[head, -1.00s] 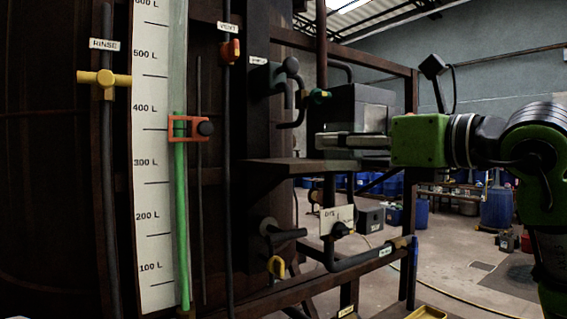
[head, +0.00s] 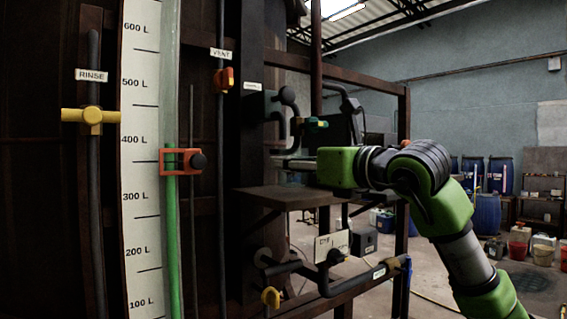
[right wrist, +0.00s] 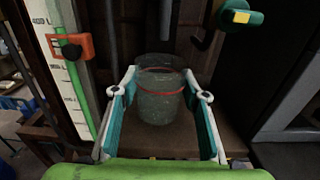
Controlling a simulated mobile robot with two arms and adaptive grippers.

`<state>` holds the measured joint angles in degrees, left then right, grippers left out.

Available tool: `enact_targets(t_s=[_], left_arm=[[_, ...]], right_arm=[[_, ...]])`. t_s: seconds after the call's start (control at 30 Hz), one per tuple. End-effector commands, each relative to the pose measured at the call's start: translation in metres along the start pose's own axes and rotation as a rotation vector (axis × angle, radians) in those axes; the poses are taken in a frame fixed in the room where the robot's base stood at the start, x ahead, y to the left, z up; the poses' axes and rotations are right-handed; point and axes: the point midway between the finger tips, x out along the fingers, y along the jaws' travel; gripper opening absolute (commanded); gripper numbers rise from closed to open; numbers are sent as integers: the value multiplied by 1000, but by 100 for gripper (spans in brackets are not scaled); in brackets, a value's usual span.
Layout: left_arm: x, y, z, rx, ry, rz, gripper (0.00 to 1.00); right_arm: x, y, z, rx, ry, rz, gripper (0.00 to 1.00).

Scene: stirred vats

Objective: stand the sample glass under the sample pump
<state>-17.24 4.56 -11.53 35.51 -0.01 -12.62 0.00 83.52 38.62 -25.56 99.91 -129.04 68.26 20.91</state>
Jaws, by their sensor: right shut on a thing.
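The sample glass (right wrist: 160,95) is a clear tumbler with a red line around it. In the right wrist view it stands upright between the two fingers of my right gripper (right wrist: 160,92), which is shut on it. In the head view my right gripper (head: 285,160) reaches left above the small dark shelf (head: 290,197); the glass cannot be made out clearly there. The sample pump (head: 288,97), a dark bent pipe with a round knob, is above the gripper. I cannot tell whether the glass touches the shelf. My left gripper is out of view.
A teal and yellow handle (head: 318,123) sits just above my right gripper. The sight tube with its orange clamp (head: 183,161) and the litre scale (head: 140,180) stand to the left. A lower pipe (head: 335,285) runs below the shelf.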

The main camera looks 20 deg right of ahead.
Motion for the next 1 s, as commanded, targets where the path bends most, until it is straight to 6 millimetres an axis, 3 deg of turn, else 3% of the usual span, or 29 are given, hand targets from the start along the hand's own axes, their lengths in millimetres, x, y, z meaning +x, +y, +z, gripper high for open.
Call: enact_targets(t_s=[0.23,0.4,0.77,0.8,0.83,1.0], left_arm=[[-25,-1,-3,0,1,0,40],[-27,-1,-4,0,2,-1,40],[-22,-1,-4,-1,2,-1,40],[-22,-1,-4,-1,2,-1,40],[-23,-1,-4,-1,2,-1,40],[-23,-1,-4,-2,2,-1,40]], right_arm=[[41,0,3,2,3,1,11],[37,0,-14,0,-1,0,11],[36,0,-19,1,-1,0,11],[37,0,-19,1,2,0,46],[37,0,-19,1,2,0,54],[37,0,-19,1,2,0,58]])
